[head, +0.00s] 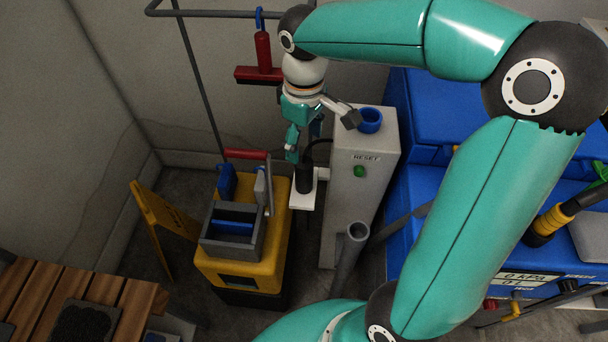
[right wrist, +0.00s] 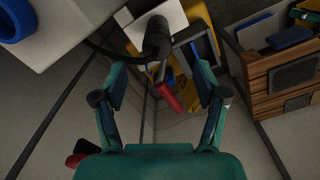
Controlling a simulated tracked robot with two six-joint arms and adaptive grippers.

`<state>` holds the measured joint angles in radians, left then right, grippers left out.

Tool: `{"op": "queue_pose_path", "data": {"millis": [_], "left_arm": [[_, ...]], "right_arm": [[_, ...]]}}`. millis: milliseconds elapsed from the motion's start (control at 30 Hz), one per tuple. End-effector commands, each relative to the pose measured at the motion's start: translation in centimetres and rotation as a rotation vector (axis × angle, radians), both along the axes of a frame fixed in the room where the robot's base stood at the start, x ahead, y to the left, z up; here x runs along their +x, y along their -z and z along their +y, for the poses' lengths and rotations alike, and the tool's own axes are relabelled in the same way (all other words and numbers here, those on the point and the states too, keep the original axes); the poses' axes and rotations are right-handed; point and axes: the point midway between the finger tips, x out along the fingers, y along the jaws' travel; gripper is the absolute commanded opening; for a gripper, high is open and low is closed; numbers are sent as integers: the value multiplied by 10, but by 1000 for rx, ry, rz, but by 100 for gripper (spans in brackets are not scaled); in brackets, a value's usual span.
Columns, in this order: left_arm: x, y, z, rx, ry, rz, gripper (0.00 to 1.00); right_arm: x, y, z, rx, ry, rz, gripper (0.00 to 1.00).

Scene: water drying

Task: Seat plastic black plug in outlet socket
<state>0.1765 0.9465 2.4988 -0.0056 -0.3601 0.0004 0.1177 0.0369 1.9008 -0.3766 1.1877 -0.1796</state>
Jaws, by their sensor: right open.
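The black plug (head: 304,177) stands upright on a small white shelf (head: 300,200) at the side of the grey post (head: 350,205), with a black cord curving from it. My right gripper (head: 304,146) points down just above the plug, open and empty. In the right wrist view the plug (right wrist: 156,38) shows beyond the spread fingertips (right wrist: 159,78), near the middle between them and not gripped. A blue ring (head: 369,121) sits on top of the post; I cannot tell whether it is the outlet socket. My left gripper is not in view.
A yellow mop bucket (head: 237,268) with a grey wringer (head: 222,243) stands left of the shelf. A red-handled tool (head: 262,55) hangs from a rail behind. A grey pipe (head: 350,258) stands before the post. Blue machines (head: 428,185) stand at right, a wooden bench (head: 90,295) at lower left.

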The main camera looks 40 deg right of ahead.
Motion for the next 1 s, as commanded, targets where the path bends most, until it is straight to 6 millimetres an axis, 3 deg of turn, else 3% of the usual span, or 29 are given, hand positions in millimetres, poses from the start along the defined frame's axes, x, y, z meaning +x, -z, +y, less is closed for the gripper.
{"op": "queue_pose_path", "data": {"millis": [100, 300, 567, 800, 1000], "left_arm": [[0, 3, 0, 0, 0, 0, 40], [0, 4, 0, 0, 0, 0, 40], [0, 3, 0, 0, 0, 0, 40], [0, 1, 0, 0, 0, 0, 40], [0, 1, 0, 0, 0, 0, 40]], "right_arm": [[-1, 29, 0, 2, 0, 5, 72], [0, 61, 0, 1, 1, 3, 72], [1, 76, -1, 3, 1, 3, 72], [4, 110, -3, 2, 0, 4, 72], [5, 122, -3, 2, 0, 0, 72]]}}
